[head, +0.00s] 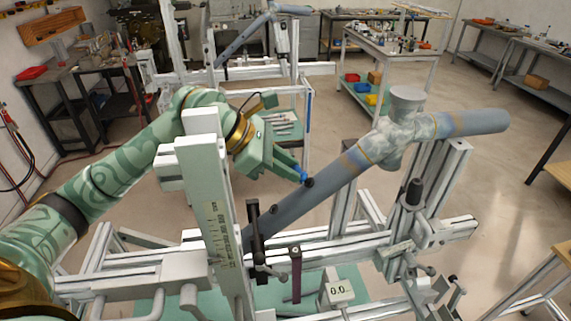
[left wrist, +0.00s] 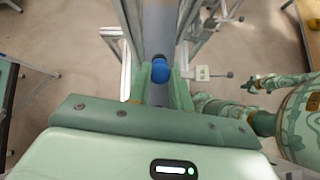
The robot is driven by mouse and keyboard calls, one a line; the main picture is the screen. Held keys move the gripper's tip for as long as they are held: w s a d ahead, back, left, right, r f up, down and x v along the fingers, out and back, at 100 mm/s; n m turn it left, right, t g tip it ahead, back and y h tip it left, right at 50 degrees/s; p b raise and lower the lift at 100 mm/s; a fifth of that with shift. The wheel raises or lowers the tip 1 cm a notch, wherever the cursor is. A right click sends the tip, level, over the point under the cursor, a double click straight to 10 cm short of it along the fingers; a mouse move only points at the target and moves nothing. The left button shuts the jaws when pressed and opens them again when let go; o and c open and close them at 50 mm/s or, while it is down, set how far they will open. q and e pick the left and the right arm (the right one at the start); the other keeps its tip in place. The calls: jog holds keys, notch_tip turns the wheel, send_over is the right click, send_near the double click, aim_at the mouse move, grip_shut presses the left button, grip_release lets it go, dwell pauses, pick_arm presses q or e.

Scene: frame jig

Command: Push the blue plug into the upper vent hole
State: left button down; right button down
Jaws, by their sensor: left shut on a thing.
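My left gripper (head: 295,170) is shut on the blue plug (head: 303,177), which sticks out from the fingertips. The plug also shows as a round blue end between the two green fingers in the left wrist view (left wrist: 160,70). The grey-blue tube (head: 335,178) slopes up to the right in the jig. A dark round spot, seemingly the upper vent hole (head: 309,183), lies right beside the plug's tip. I cannot tell whether the plug touches it. A second dark hole (head: 273,209) is lower on the tube. My right gripper is not in view.
A pale upright post with a scale (head: 215,220) stands left of the tube. A black clamp (head: 257,235) stands near the tube's lower end. A patterned joint (head: 392,140) is at its upper end. Aluminium rails (head: 340,248) run below. Floor is open to the right.

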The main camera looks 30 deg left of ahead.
pick_arm(q)
jog(key=shift+b+x, duration=0.4)
jog(key=shift+x, duration=0.6)
jog(key=c, duration=1.2)
grip_release()
jog(key=shift+f, duration=0.1)
jog(key=shift+a, duration=0.1)
jog(key=shift+b+v, duration=1.55)
jog(key=shift+v, duration=6.65)
